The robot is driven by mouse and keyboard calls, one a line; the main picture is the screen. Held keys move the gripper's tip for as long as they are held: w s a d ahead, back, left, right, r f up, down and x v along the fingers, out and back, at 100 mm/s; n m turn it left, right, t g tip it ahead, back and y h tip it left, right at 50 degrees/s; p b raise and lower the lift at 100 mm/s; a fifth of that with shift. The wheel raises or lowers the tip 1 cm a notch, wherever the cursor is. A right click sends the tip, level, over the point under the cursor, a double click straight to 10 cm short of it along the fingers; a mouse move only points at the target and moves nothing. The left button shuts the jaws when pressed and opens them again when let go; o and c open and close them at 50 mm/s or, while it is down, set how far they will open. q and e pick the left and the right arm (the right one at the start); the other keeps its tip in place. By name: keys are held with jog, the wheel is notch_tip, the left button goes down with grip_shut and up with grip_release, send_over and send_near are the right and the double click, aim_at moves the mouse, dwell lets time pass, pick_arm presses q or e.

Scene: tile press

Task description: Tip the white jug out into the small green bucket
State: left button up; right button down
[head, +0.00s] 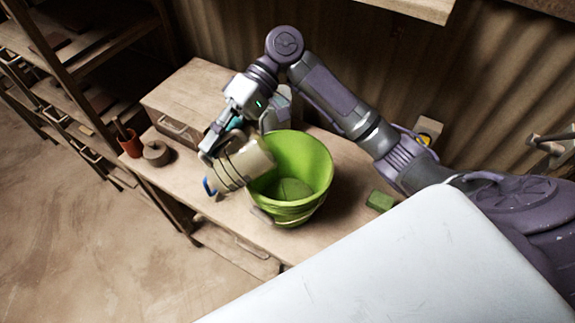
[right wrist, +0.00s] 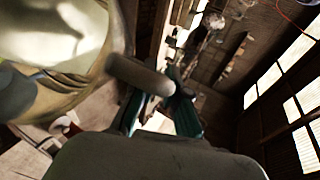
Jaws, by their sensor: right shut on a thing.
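The white jug (head: 246,163), cream-coloured with darker bands, is tilted far over, its right end at the left rim of the green bucket (head: 312,205). My right gripper (head: 212,143) is shut on the jug from its upper left side. The bucket stands upright on the bench, and its visible inside is plain green. No stream of contents can be made out. In the right wrist view the jug (right wrist: 60,35) fills the upper left, pale inside, close to the gripper's fingers (right wrist: 155,95). My left gripper is out of view.
A wooden box (head: 185,100) stands at the back left of the bench. A red pot (head: 128,142) and a grey roll (head: 156,154) are at its left end. A greyish container (head: 283,103) is behind the bucket. A green block (head: 380,201) lies to its right.

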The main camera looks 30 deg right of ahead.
aim_at(249, 136)
jog(key=shift+d+f+y+b, duration=0.1)
jog(key=shift+d+y+b, duration=0.3)
jog(key=shift+b, duration=0.5)
jog(key=shift+d+r, duration=0.25)
jog(key=shift+d, duration=0.05)
jog(key=shift+s+d, duration=0.1)
jog(key=shift+d+r+y, duration=0.2)
jog(key=shift+d+y, duration=0.2)
jog(key=shift+d, duration=0.05)
jog(key=shift+s+d+r+n+y, duration=0.1)
jog(key=shift+d+r+n+y, duration=0.1)
jog(key=shift+d, duration=0.2)
jog(key=shift+d+r+n+y, duration=0.1)
jog(key=shift+d+r+y, duration=0.1)
jog(key=shift+d, duration=0.3)
jog(key=shift+s+d+r+n+g+y+b, duration=0.15)
jog(key=shift+d+r+y+b, duration=0.1)
jog(key=shift+d+y, duration=0.15)
jog(key=shift+w+d+r+n+g+y+b, duration=0.1)
jog(key=shift+d+r+n+g+y+b, duration=0.15)
jog(key=shift+d, duration=0.25)
jog(key=shift+s+d+y, duration=0.1)
jog(key=shift+d+y, duration=0.15)
jog(key=shift+d, duration=0.05)
